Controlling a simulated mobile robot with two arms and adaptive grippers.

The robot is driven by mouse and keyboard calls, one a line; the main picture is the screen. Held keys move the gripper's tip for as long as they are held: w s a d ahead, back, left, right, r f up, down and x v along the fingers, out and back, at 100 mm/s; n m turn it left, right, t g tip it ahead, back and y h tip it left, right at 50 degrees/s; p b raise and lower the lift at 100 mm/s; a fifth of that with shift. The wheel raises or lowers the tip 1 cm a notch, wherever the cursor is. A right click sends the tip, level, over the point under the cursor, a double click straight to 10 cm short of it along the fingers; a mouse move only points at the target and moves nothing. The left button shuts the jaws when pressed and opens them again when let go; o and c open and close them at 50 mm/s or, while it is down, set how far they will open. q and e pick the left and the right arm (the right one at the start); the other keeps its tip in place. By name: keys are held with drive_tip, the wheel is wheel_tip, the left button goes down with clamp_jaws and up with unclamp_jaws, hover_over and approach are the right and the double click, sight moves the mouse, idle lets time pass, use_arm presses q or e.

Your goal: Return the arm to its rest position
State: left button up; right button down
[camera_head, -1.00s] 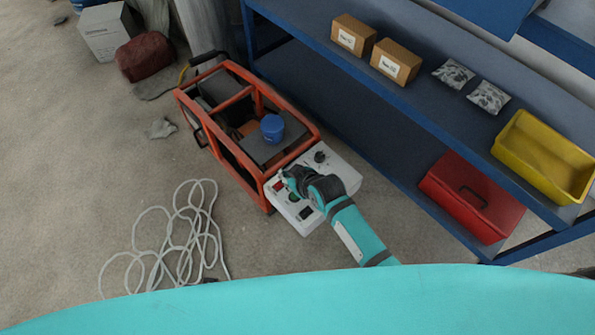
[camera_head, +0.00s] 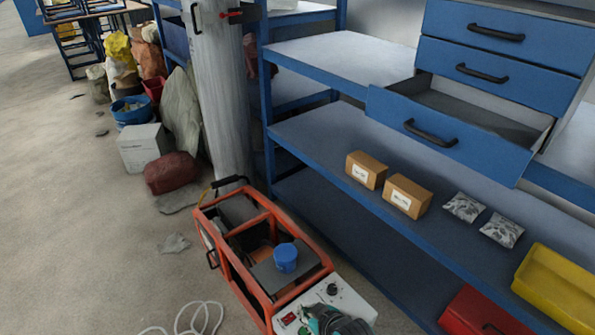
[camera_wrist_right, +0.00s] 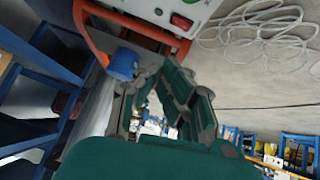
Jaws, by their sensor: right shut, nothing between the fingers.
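My right gripper (camera_head: 318,318) shows at the bottom edge of the head view, in front of the white control panel (camera_head: 345,297) of an orange-framed machine (camera_head: 222,258). Most of my right arm is cut off by the picture's edge. In the wrist view the right gripper (camera_wrist_right: 172,82) has its teal fingers shut with nothing held. The machine's orange frame (camera_wrist_right: 90,38) and a red switch (camera_wrist_right: 181,22) on the panel show beyond the fingers. A blue cup-like cap (camera_head: 286,257) sits on top of the machine. It also shows in the wrist view (camera_wrist_right: 124,64). My left gripper is not in view.
A blue shelf unit (camera_head: 300,135) stands on the right, with two cardboard boxes (camera_head: 407,196), two bags, a yellow bin (camera_head: 560,287) and a red box (camera_head: 485,318). A drawer (camera_head: 440,132) sticks out. White cable (camera_head: 190,325) lies on the floor. Left floor is largely clear.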

drive_tip(key=s+d+f+m+g+h, duration=0.1)
drive_tip(key=s+d+f+m+g, duration=0.1)
drive_tip(key=s+d+f, duration=0.55)
drive_tip(key=s+d+f+m+g+h, duration=0.2)
drive_tip(key=s+d+f, duration=0.2)
drive_tip(key=s+f, duration=0.65)
drive_tip(key=s+d+f+m+g+h, duration=0.15)
drive_tip(key=s+d+f, duration=0.4)
drive_tip(key=s, duration=0.55)
use_arm(q)
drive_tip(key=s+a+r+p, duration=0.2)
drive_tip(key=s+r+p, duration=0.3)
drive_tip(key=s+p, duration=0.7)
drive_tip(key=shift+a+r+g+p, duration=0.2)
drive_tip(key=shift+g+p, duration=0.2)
drive_tip(key=shift+p, duration=0.5)
use_arm(e)
drive_tip(key=s+d+r+g, duration=0.1)
drive_tip(key=s+r, duration=0.3)
drive_tip(key=s, duration=0.6)
drive_tip(key=shift+s+d+r, duration=0.15)
drive_tip(key=shift+s+d, duration=0.15)
drive_tip(key=shift+s, duration=0.1)
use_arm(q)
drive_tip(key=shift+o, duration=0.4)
